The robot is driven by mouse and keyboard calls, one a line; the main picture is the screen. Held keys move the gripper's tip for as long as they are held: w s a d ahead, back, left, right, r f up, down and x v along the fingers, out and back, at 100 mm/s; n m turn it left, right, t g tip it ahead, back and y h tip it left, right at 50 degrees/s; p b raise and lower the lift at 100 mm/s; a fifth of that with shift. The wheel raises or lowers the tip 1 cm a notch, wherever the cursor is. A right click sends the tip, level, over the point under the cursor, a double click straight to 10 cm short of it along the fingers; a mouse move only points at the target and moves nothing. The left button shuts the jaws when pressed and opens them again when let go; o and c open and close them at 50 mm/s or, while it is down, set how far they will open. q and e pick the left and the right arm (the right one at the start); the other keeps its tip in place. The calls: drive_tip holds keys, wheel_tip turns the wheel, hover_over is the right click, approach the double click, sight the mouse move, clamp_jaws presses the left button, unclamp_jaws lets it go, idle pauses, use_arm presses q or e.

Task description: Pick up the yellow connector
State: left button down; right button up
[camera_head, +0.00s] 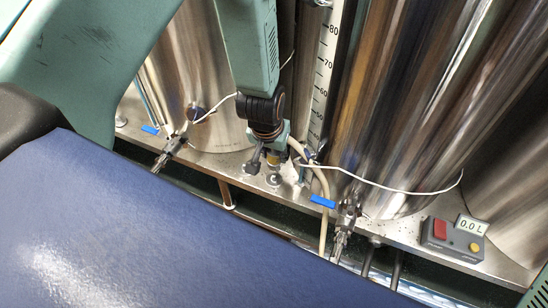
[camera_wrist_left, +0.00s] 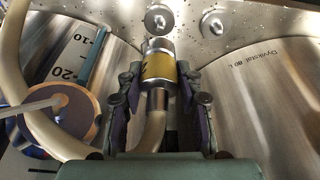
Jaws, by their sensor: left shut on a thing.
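The yellow connector (camera_wrist_left: 160,68) is a metal cylinder with a yellow band, joined to a pale hose. In the left wrist view it lies between the two fingers of my left gripper (camera_wrist_left: 158,88), which is shut on it. In the head view my left gripper (camera_head: 265,160) points down between the steel tanks, just above the metal shelf. My right gripper is not in view.
A steel tank with a tap (camera_head: 345,215) and blue handle stands to the right; another tank (camera_head: 205,80) stands to the left. A white scale (camera_head: 327,60) rises behind. A grey box with a red button (camera_head: 440,229) and a 0.0 L display sits at the right.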

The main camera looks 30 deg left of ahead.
use_arm(q)
wheel_tip(320, 180, up, 10)
drive_tip(key=p, duration=0.4)
drive_tip(key=shift+f+p, duration=0.15)
drive_tip(key=shift+p, duration=0.15)
drive_tip(key=shift+r+p, duration=0.7)
drive_tip(key=shift+r, duration=0.15)
wheel_tip(320, 180, up, 5)
drive_tip(key=p, duration=0.4)
drive_tip(key=shift+f+p, duration=0.2)
drive_tip(key=shift+p, duration=0.2)
idle(0.4)
